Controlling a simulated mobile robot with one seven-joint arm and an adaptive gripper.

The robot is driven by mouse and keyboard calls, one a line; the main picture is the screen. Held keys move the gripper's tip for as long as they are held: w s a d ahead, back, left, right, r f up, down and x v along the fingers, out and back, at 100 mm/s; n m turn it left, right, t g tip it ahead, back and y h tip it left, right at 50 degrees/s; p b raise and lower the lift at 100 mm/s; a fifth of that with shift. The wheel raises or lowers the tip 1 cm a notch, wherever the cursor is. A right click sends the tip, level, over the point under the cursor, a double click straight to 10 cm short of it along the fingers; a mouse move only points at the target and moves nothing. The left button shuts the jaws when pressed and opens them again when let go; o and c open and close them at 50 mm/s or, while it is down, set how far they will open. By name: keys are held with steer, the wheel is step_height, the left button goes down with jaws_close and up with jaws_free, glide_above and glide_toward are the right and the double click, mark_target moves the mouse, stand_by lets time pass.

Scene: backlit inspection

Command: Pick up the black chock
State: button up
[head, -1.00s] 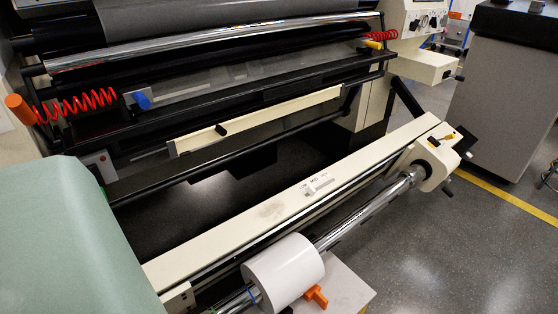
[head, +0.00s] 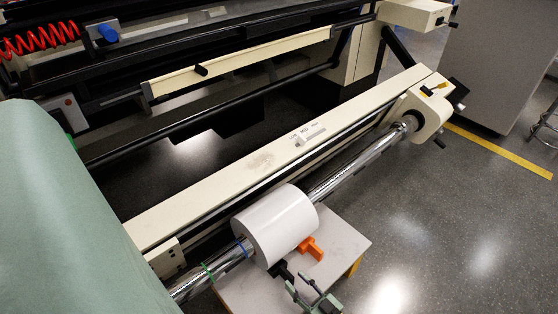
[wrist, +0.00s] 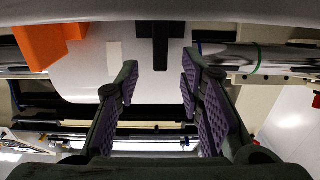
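The black chock (head: 281,269) sits on a small light table (head: 345,238), against the underside of the white roll (head: 275,226). In the wrist view the black chock (wrist: 160,45) shows at the top centre, ahead of the gap between my fingers. My gripper (head: 301,284) is at the bottom of the head view, just in front of the chock. In the wrist view my gripper (wrist: 158,80) is open and empty, its two purple-padded fingers spread. I cannot tell whether the fingertips touch the chock.
An orange chock (head: 310,247) stands beside the black one, under the roll. The roll sits on a shiny metal shaft (head: 355,172) along a cream beam (head: 275,157). Floor at right is clear.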

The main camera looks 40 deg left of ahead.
mark_target(289, 274)
steer(key=a, duration=0.4)
steer(key=shift+w+a, duration=0.1)
steer(key=shift+w, duration=0.05)
steer(key=shift+c, duration=0.4)
jaws_close()
steer(key=shift+r, duration=0.1)
